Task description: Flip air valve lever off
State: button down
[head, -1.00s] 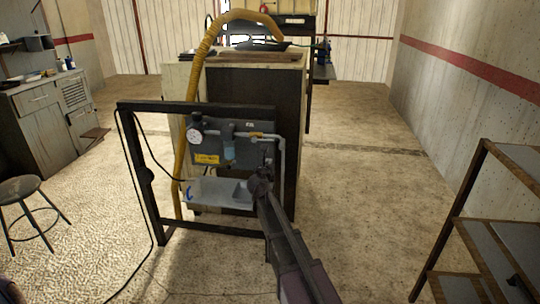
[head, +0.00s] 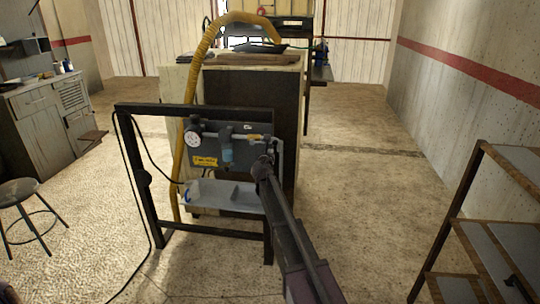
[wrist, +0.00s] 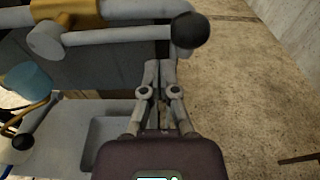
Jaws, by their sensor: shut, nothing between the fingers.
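The air valve has a brass-yellow body (wrist: 78,14), seen at the top left of the wrist view and small on the panel in the head view (head: 255,138). A grey lever (wrist: 110,36) runs right from a round hub to a dark round knob (wrist: 190,30). The lever lies roughly level in the wrist view. My gripper (wrist: 161,66) is shut and empty, with its fingertips just below the lever, left of the knob. I cannot tell whether they touch it. In the head view my gripper (head: 262,162) is in front of the panel's right side and hides part of it.
A gauge (head: 193,139) and a blue-bowled filter (head: 227,150) sit left of the valve. A dark frame (head: 145,200) surrounds the panel. Shelving (head: 465,200) stands right; floor between is clear.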

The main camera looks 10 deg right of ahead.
jog(key=shift+s+a+r+p, duration=0.1)
jog(key=shift+s+r+p, duration=0.1)
jog(key=shift+r+p, duration=0.75)
jog(key=shift+r, duration=0.15)
jog(key=shift+a, duration=0.15)
